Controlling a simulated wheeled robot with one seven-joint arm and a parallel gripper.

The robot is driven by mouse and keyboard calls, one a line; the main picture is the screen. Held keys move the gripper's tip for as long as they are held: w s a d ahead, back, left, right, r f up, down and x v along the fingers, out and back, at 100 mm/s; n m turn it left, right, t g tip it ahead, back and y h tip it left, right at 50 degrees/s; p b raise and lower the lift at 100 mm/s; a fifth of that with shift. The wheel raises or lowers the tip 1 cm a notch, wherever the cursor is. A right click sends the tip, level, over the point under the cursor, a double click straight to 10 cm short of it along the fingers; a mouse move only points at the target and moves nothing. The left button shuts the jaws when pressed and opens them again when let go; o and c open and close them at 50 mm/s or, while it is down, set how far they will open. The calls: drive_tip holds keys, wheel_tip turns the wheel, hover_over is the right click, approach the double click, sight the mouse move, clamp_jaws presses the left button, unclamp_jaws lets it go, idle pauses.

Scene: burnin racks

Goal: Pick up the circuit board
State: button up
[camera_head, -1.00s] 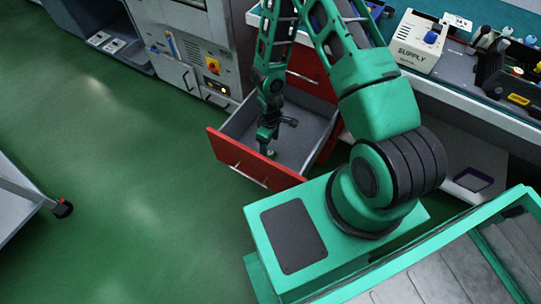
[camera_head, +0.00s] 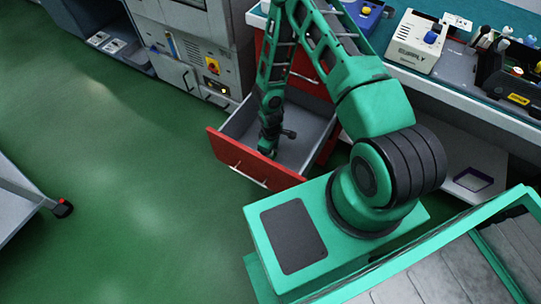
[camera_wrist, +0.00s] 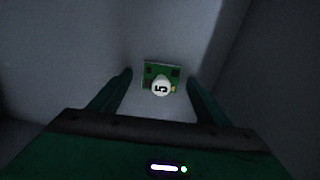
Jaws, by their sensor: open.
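The circuit board (camera_wrist: 149,71) is a small green rectangle on the grey drawer floor, seen in the wrist view. A round white piece marked with a 5 (camera_wrist: 161,86) sits on it and covers part of it. My gripper (camera_wrist: 160,84) is open, its two green fingers on the left and right of the board, with gaps between them and it. In the head view my gripper (camera_head: 268,150) reaches down inside the open red drawer (camera_head: 240,161). The board cannot be made out there.
The drawer's grey walls (camera_wrist: 236,35) stand close around my gripper. A bench with a supply box (camera_head: 416,43) and several tools is at the right. A grey machine cabinet (camera_head: 190,50) stands behind on the left. The green floor at the left is clear, with a trolley edge (camera_head: 25,195).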

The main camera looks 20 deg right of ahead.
drive_tip(key=c, duration=1.1)
drive_tip(key=shift+r, duration=0.1)
drive_tip(key=shift+c, duration=0.2)
